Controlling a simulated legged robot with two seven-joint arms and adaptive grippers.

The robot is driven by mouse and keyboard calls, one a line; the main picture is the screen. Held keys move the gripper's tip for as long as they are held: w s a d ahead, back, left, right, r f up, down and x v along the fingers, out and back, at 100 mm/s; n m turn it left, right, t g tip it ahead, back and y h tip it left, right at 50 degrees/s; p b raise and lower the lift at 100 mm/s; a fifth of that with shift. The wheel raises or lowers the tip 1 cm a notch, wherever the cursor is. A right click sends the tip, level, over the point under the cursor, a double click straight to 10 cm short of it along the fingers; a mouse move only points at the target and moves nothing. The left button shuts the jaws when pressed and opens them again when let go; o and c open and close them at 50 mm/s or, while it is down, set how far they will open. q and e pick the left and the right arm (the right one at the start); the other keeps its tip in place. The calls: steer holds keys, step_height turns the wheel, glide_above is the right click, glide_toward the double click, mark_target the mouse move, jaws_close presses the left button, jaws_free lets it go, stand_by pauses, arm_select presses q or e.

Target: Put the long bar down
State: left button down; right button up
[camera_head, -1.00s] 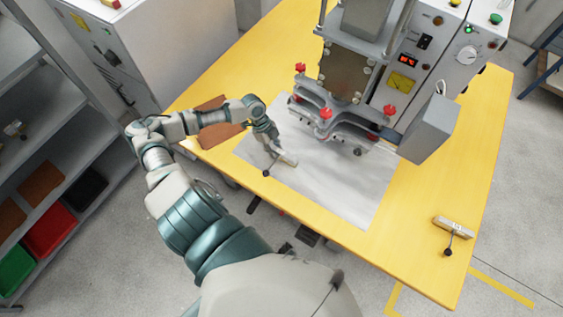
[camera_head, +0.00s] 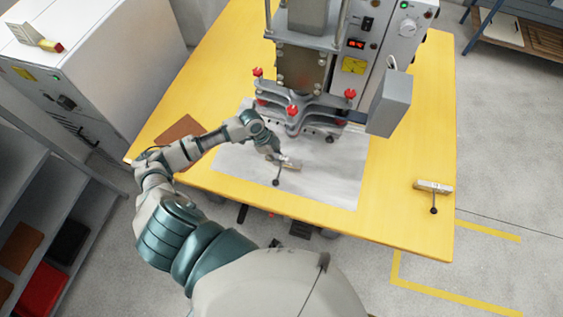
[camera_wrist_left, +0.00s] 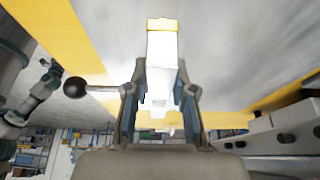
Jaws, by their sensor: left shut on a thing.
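My left gripper (camera_head: 273,156) is over the grey-white sheet (camera_head: 330,182) on the yellow table, in front of the press. It is shut on a pale bar (camera_head: 291,165), which I take for the long bar. A thin rod with a black ball knob (camera_head: 276,182) sticks out from the bar towards the table's front edge. In the left wrist view the bar (camera_wrist_left: 162,50) lies between the two fingers (camera_wrist_left: 160,100), with a yellow far end and the knob (camera_wrist_left: 75,87) at the left. I cannot tell whether the bar touches the sheet. My right gripper is out of view.
The press (camera_head: 305,70) with red knobs stands just behind the bar. A similar bar with a black knob (camera_head: 433,187) lies on the table (camera_head: 410,215) at the right. A brown pad (camera_head: 178,131) lies at the left. The sheet's front right part is clear.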

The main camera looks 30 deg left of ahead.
arm_select(q)
steer(key=shift+w+d, duration=0.2)
steer(key=shift+d, duration=0.35)
steer(key=shift+f, duration=0.3)
step_height(320, 180, down, 3)
steer(key=shift+a+f, duration=0.1)
steer(key=shift+a, duration=0.05)
steer(key=shift+d, duration=0.4)
steer(key=c, duration=1)
jaws_free()
steer(key=shift+o, duration=0.2)
steer(key=shift+a, duration=0.2)
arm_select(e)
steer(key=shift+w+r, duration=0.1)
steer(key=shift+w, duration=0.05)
arm_select(q)
steer(key=shift+a, duration=0.1)
steer(key=shift+a, duration=0.1)
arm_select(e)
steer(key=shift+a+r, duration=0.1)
